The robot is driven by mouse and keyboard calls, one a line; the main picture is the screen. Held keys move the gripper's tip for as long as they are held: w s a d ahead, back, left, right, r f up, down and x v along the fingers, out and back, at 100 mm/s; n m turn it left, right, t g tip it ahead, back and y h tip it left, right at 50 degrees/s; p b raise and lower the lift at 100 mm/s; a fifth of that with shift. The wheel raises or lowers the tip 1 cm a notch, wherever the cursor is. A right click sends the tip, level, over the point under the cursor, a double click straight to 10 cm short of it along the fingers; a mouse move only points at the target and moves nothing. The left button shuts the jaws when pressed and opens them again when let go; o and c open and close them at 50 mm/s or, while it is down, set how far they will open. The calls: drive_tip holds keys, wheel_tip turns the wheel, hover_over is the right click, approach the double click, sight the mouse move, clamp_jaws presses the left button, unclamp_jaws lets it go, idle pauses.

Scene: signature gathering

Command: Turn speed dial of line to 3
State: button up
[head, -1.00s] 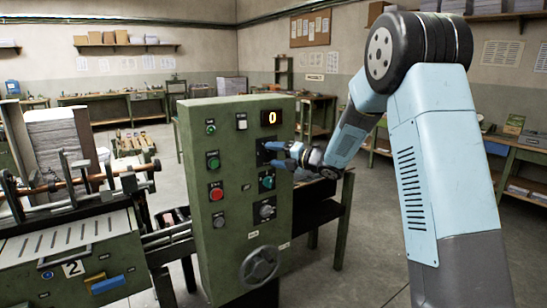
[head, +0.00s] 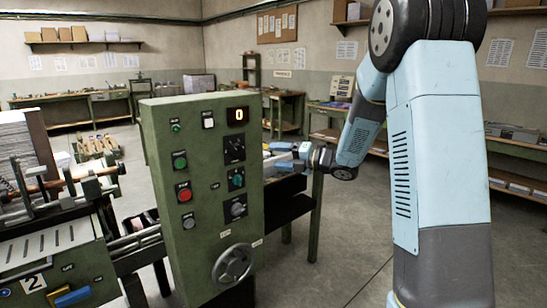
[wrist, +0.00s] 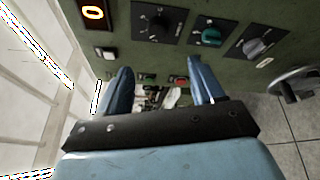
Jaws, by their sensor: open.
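My gripper (head: 277,156) is open and empty, to the right of the panel's edge in the head view. In the wrist view my gripper (wrist: 160,72) has its blue fingers spread apart, with the dial beyond them.
A handwheel (head: 233,263) juts from the panel's lower part. Green and red buttons (head: 183,192) line its left side. A machine marked 2 (head: 60,262) stands at the left. Open floor (head: 345,230) lies right of the panel.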

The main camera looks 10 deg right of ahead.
drive_tip(key=m+t+h, duration=0.2)
drive_tip(key=m+t, duration=0.7)
drive_tip(key=m, duration=1.5)
approach(238, 152)
drive_tip(key=x, duration=0.8)
drive_tip(key=shift+r, duration=0.1)
drive_tip(key=shift+c, duration=0.3)
drive_tip(key=c, duration=1)
drive_tip(key=shift+a+m+t+h, duration=0.1)
drive_tip(key=shift+m+t+h, duration=0.3)
drive_tip(key=shift+m, duration=0.7)
drive_tip(key=shift+m+t+h, duration=0.2)
drive_tip(key=shift+m+h, duration=0.4)
drive_tip(key=shift+m, duration=0.5)
